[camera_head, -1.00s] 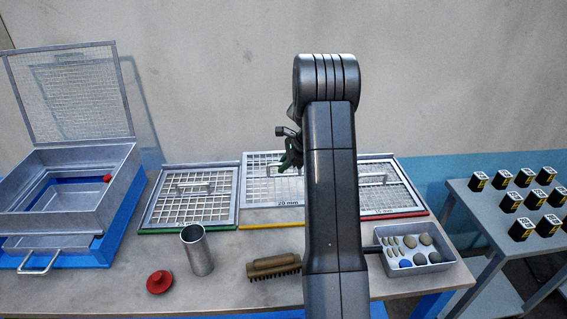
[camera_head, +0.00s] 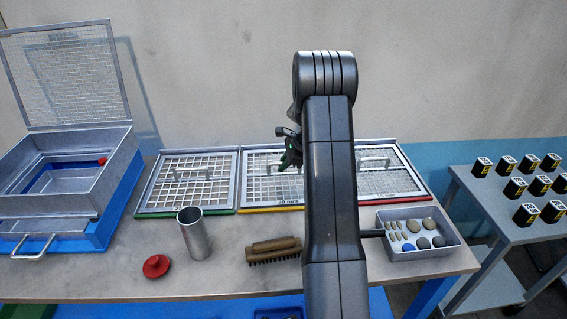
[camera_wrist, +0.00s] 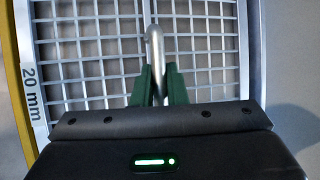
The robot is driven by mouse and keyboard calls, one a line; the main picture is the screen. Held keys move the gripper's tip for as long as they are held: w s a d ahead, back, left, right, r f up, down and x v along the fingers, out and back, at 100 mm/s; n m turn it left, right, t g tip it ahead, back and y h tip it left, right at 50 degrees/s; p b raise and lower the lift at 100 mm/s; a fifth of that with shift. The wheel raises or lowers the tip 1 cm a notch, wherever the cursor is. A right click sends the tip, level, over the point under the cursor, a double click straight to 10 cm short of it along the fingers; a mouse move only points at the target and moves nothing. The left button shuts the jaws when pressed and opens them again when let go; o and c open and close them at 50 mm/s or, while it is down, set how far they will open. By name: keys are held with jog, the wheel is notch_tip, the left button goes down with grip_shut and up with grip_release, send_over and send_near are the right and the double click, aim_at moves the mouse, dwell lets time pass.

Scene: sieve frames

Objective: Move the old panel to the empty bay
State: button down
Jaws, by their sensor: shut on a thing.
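My gripper (camera_wrist: 158,84) has its green fingers shut on the grey bar handle (camera_wrist: 154,48) of a square wire-mesh panel (camera_wrist: 85,60) marked 20 mm. In the head view that panel (camera_head: 286,203) lies level at the middle bay, beside a yellow edge strip (camera_wrist: 16,70). I cannot tell whether it rests fully in the bay. My gripper (camera_head: 290,155) is partly hidden by my arm there, and so is much of the panel. A finer mesh panel (camera_head: 388,184) lies to the right, a coarser one (camera_head: 190,183) to the left. No empty bay is visible.
A metal box (camera_head: 70,185) with a raised mesh lid stands at left. A steel cup (camera_head: 195,235), red knob (camera_head: 156,266), brush (camera_head: 274,250) and stone tray (camera_head: 445,262) stand in front of the panels.

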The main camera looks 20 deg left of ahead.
jog(key=shift+r, duration=0.1)
jog(key=c, duration=1.4)
grip_release()
jog(key=shift+o, duration=0.2)
jog(key=b+v, duration=0.2)
jog(key=v, duration=1.1)
jog(key=shift+d+r, duration=0.25)
jog(key=shift+r, duration=0.1)
jog(key=shift+a+f, duration=0.1)
jog(key=shift+f, duration=0.05)
jog(key=p+x, duration=0.2)
jog(key=x, duration=1.1)
jog(key=shift+a+r+p, duration=0.15)
jog(key=shift+r+p, duration=0.8)
jog(key=shift+r, duration=0.45)
